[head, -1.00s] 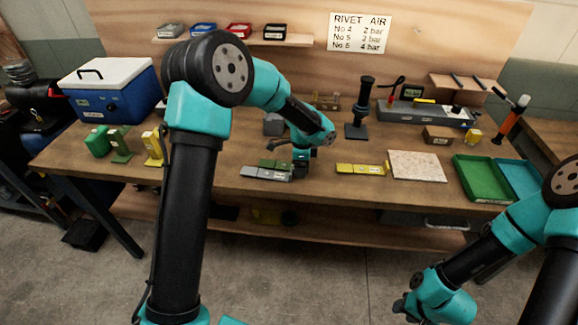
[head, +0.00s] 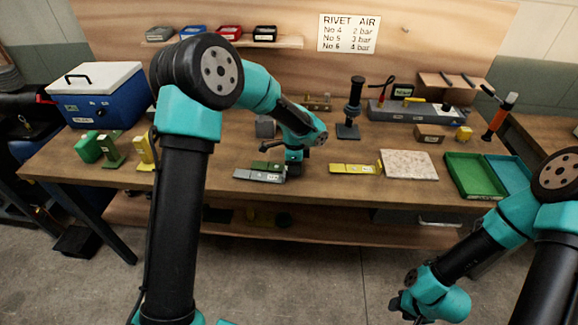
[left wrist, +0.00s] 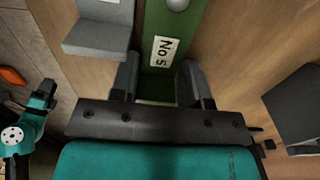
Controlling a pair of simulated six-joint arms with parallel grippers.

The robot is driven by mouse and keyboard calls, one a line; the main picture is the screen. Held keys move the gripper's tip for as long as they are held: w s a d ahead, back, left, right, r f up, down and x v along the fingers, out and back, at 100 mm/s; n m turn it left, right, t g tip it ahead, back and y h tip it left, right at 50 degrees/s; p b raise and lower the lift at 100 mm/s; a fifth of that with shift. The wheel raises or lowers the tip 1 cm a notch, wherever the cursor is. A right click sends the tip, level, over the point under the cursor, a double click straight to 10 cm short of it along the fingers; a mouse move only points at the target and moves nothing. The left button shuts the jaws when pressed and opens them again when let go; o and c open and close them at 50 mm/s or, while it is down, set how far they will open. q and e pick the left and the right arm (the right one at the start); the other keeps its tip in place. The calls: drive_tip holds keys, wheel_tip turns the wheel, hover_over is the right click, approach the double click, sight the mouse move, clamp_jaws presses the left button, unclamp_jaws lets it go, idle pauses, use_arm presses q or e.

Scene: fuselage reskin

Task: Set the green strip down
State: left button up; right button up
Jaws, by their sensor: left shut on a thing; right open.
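The green strip (head: 267,165) is low at the bench, just behind the grey strip (head: 260,176). In the left wrist view the green strip (left wrist: 157,60) carries a "No 5" label and a round grey stud. My left gripper (head: 292,166) is shut on it; its fingers (left wrist: 155,82) lie on both sides of the strip. I cannot tell whether the strip's underside touches the wood. The grey strip (left wrist: 100,35) shows to the left of it there. My right gripper (head: 398,304) is open and empty, away from the bench at lower right.
A yellow strip (head: 352,168) and a speckled plate (head: 409,165) lie to the right. Green (head: 470,188) and teal (head: 510,175) trays stand at the right end. A grey block (head: 265,127) stands behind my left gripper. Green and yellow stands (head: 145,150) are at left.

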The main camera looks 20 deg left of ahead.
use_arm(q)
drive_tip(key=shift+r, duration=1.25)
drive_tip(key=s+d+r, duration=0.1)
drive_tip(key=s+d, duration=0.1)
drive_tip(key=s, duration=0.5)
drive_tip(key=s+d+r, duration=0.1)
drive_tip(key=s+d, duration=0.1)
drive_tip(key=s, duration=0.6)
drive_tip(key=shift+s+d+r, duration=0.15)
drive_tip(key=shift+d+r, duration=0.05)
drive_tip(key=shift+d, duration=0.2)
